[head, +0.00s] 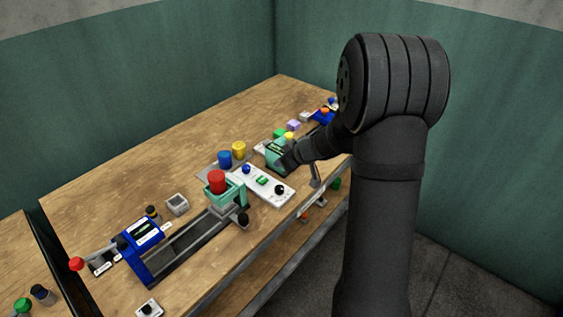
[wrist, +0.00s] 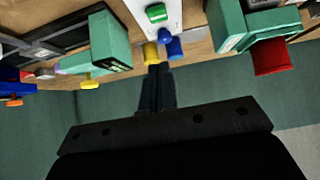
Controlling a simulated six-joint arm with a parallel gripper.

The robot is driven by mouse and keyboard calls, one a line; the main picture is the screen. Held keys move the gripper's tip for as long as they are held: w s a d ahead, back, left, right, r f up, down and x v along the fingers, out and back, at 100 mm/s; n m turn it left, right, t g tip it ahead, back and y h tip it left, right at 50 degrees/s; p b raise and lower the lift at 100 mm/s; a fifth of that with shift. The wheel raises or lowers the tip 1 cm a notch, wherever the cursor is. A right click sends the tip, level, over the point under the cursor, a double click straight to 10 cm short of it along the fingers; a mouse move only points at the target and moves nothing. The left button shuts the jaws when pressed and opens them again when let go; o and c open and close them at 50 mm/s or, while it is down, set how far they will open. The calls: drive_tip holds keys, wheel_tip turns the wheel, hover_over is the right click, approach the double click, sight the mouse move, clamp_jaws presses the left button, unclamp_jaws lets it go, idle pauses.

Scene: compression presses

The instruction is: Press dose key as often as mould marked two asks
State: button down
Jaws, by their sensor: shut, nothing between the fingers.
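A white panel (head: 262,184) lies mid-bench, with a green key (head: 262,181), a blue knob (head: 246,169) and a black knob (head: 280,189). In the wrist view the panel (wrist: 140,8) shows the green key (wrist: 157,13) and blue knob (wrist: 165,36). I cannot tell which is the dose key. My gripper (wrist: 158,70) is shut and empty, its tips overlapping a yellow cylinder (wrist: 150,52) and a blue cylinder (wrist: 174,47) in the picture; contact is unclear. In the head view the gripper is not clearly visible. No mark of two is legible.
A green holder with a red cylinder (head: 217,182) stands left of the panel, on a rail from a blue machine (head: 142,233). A teal box (head: 276,156) stands right. A grey block (head: 177,204) sits behind the rail. The bench's back left is clear.

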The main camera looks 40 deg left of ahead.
sight(261, 181)
idle(0.4)
drive_tip(key=f+n+h, duration=0.1)
drive_tip(key=n+h, duration=0.1)
drive_tip(key=s+f+n+t+h, duration=0.1)
drive_tip(key=f+n+h, duration=0.1)
drive_tip(key=d+f+n+t+h, duration=0.1)
drive_tip(key=n, duration=0.2)
drive_tip(key=shift+s+d+f+h, duration=0.1)
drive_tip(key=shift+s+f+h, duration=0.25)
drive_tip(key=shift+h, duration=0.05)
drive_tip(key=shift+w+a+r+n+t, duration=0.2)
drive_tip(key=shift+w+a+n+t, duration=0.15)
drive_tip(key=shift+n+t, duration=0.45)
drive_tip(key=shift+w+a+r+n+t, duration=0.2)
drive_tip(key=shift+a+r+n+t, duration=0.1)
drive_tip(key=shift+a+n+t, duration=0.4)
drive_tip(key=a+r+n+t+y, duration=0.2)
drive_tip(key=a+r+n, duration=0.2)
drive_tip(key=a+n, duration=0.2)
drive_tip(key=shift+s+a, duration=0.45)
drive_tip(key=shift+a, duration=0.1)
drive_tip(key=shift+f, duration=4.4)
